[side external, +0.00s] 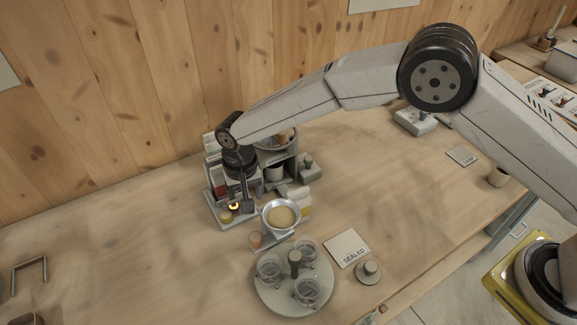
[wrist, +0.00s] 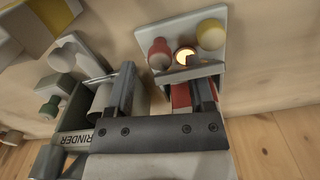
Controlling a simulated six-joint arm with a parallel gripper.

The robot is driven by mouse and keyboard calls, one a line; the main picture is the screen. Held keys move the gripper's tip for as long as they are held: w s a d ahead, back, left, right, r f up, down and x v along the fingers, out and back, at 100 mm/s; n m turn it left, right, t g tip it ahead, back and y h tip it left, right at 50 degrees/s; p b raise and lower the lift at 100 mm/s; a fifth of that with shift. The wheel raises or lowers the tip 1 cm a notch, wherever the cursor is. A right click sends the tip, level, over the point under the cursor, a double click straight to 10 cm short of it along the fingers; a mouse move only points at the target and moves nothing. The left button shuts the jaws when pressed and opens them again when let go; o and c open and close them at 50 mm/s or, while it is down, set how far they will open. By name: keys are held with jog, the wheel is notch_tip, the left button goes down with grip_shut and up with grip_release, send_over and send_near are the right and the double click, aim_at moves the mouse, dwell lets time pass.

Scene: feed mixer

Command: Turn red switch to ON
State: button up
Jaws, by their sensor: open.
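The feed mixer (side external: 214,206) stands near the wall in the side view, with a red part (side external: 221,190) on its left. In the wrist view a red block (wrist: 181,96) shows beside and partly behind my right finger. A round red knob (wrist: 159,52) sits on the pale panel (wrist: 205,22), near a glowing lamp (wrist: 185,55) and a yellow knob (wrist: 211,34). I cannot tell which red part is the switch, nor its position. My gripper (wrist: 161,78) is open, fingers apart, reaching down at the mixer in the side view (side external: 246,205). Contact is unclear.
A bowl of meal (side external: 282,215) stands just in front of the mixer. A turntable (side external: 268,297) with glass cups and a card marked SEALED (side external: 347,247) are nearer the front. The table's left is mostly clear.

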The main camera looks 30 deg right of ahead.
jog(key=shift+r, duration=3.4)
jog(key=shift+m, duration=0.3)
jog(key=m, duration=0.2)
jog(key=shift+m, duration=0.3)
jog(key=m, duration=0.4)
jog(key=shift+f, duration=0.15)
jog(key=shift+f, duration=3.8)
grip_shut()
